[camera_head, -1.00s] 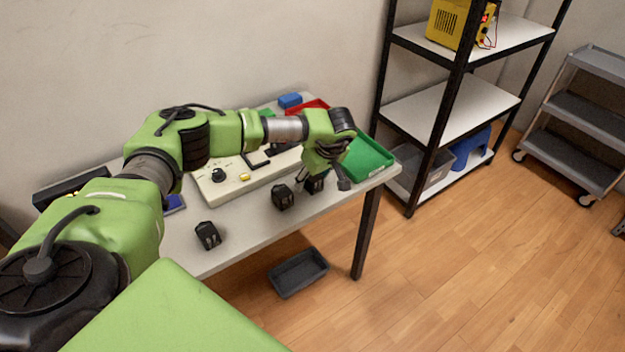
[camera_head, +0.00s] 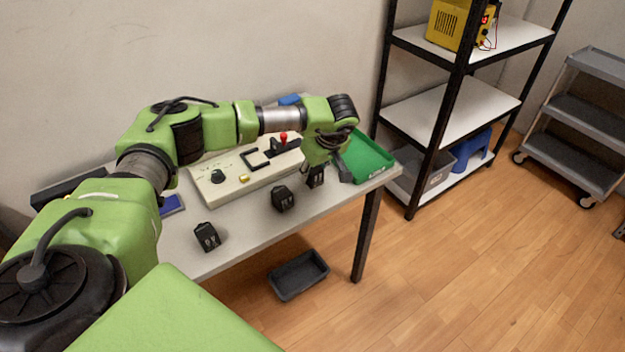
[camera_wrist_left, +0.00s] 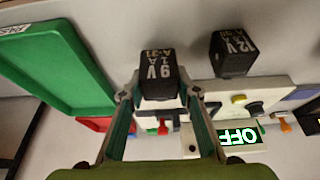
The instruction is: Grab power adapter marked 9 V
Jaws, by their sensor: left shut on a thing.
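The black power adapter marked 9 V (camera_wrist_left: 158,72) is between the fingertips of my left gripper (camera_wrist_left: 159,94) in the left wrist view, its label facing the camera. My left gripper is shut on it. In the head view the left gripper (camera_head: 330,172) is over the table's right part, and the adapter (camera_head: 316,178) shows partly below it. A second black adapter marked 12 V (camera_wrist_left: 232,52) stands apart to the right in the wrist view; in the head view it is left of the gripper (camera_head: 283,198). My right gripper is not in view.
A third black adapter (camera_head: 207,237) stands near the table's front edge (camera_head: 246,249). Behind are a cream panel (camera_head: 220,190) with a red-knobbed lever (camera_head: 283,139) and a green tray (camera_head: 366,158). A dark bin (camera_head: 299,274) is on the floor. A shelf rack (camera_head: 446,110) stands right.

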